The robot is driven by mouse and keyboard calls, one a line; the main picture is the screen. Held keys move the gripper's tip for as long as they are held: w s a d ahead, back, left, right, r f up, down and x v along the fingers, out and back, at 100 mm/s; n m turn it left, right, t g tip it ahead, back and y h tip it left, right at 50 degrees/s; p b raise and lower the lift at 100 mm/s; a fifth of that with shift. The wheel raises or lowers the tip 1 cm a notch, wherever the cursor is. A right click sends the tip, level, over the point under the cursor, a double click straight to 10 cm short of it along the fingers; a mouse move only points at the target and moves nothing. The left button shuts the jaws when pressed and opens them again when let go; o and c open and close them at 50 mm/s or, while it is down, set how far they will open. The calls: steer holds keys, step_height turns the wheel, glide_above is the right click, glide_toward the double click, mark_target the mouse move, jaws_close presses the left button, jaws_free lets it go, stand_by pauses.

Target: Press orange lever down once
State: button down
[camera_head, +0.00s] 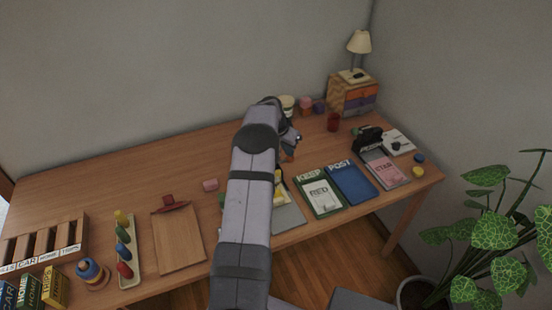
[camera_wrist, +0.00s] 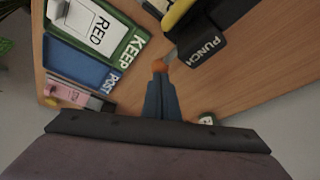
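The orange lever knob (camera_wrist: 160,66) shows in the wrist view on a short grey rod that runs to the black block (camera_wrist: 205,45) marked PUNCH. My gripper (camera_wrist: 161,78) has its two fingers together, with the tips right at the knob. I cannot tell whether they touch it or stand just above it. In the head view my gripper (camera_head: 292,138) is over the middle of the table, with the orange knob (camera_head: 289,151) just below it. My arm hides most of the punch there; a bit of yellow (camera_head: 277,176) shows beside it.
Right of my arm lie the green KEEP tray (camera_head: 324,208), the blue POST tray (camera_head: 350,184) and a tray with a pink STAR card (camera_head: 386,170). A clipboard (camera_head: 178,240) and a pegged board (camera_head: 125,250) lie left.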

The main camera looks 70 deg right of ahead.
steer(key=shift+f+b, duration=0.3)
steer(key=shift+f, duration=0.3)
steer(key=shift+r, duration=0.2)
step_height(320, 180, up, 12)
steer(key=p, duration=0.7)
stand_by(0.5)
stand_by(0.4)
